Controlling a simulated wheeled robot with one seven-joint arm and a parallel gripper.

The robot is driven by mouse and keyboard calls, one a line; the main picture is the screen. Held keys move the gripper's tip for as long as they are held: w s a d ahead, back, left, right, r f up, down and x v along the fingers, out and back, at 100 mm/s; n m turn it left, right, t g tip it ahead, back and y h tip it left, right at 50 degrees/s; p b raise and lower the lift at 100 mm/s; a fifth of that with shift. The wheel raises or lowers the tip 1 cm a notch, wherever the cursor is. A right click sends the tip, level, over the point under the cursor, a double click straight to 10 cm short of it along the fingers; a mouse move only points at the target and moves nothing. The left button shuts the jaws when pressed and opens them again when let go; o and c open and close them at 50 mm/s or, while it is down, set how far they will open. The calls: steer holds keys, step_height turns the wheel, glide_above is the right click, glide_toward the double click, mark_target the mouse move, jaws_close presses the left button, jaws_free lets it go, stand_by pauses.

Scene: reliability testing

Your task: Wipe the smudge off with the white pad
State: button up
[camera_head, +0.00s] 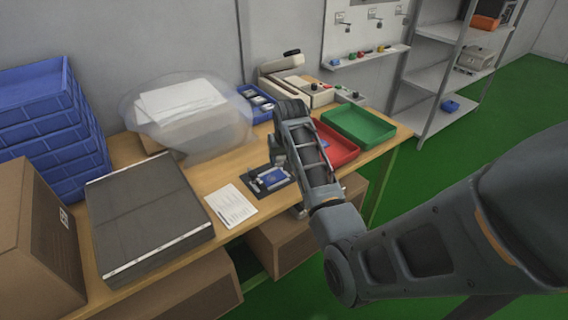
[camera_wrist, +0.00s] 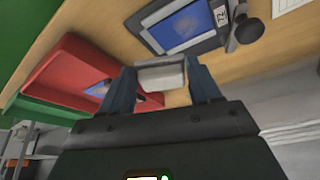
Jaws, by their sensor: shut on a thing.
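My gripper (camera_wrist: 160,72) is shut on the white pad (camera_wrist: 163,78), which sits between its two fingers in the wrist view. A dark fixture (camera_head: 259,187) with a blue panel (camera_head: 272,177) lies on the bench, just left of my gripper in the head view. In the wrist view the blue panel (camera_wrist: 186,29) is beyond the pad, and the pad appears apart from it. A faint lighter patch shows on the panel; I cannot tell whether it is the smudge. My arm hides the pad in the head view.
A red tray (camera_head: 341,157) with a blue item in it stands beside my gripper, and a green tray (camera_head: 385,138) behind it. A printed sheet (camera_head: 231,204) lies left of the fixture. A large grey box (camera_head: 150,225) and blue crates (camera_head: 40,105) fill the left.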

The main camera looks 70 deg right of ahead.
steer(key=shift+r, duration=0.65)
steer(key=shift+r, duration=0.1)
step_height(320, 180, up, 3)
steer(key=shift+f, duration=0.1)
steer(key=shift+w, duration=0.1)
stand_by(0.5)
